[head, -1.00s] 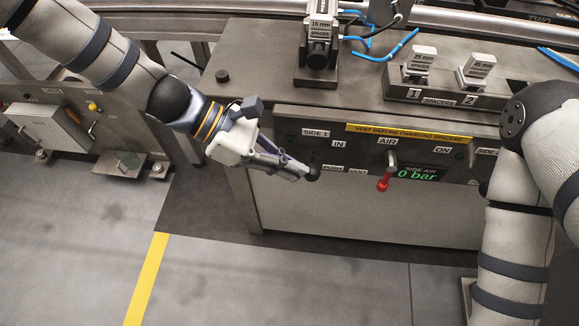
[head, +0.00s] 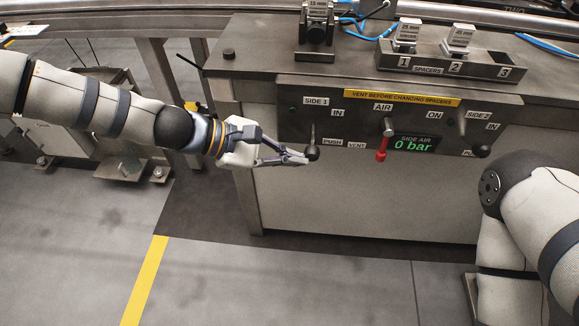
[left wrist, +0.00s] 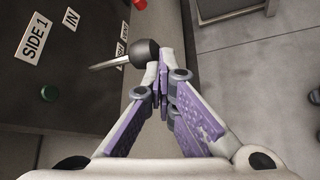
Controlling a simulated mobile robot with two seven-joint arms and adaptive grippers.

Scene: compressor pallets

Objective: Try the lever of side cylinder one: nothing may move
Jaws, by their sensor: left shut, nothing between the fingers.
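The Side 1 lever is a thin metal rod with a black ball knob (head: 312,153), hanging below the IN label on the panel's left side. In the left wrist view the same knob (left wrist: 144,52) is right at my fingertips. My left gripper (head: 304,159) is shut and empty, its tips at the knob's left side; they look to be touching it or very close. The panel display (head: 414,144) reads "SIDE AIR 0 bar". The red-tipped air lever (head: 381,154) hangs down toward VENT. My right gripper is not in view; only that arm shows at the lower right.
The spacer rack (head: 440,66) and a 15 mm spacer holder (head: 316,38) stand on the bench above the panel. The Side 2 lever knob (head: 481,151) is at the panel's right. A yellow strip (head: 357,95) says to vent before changing spacers. Floor in front is clear.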

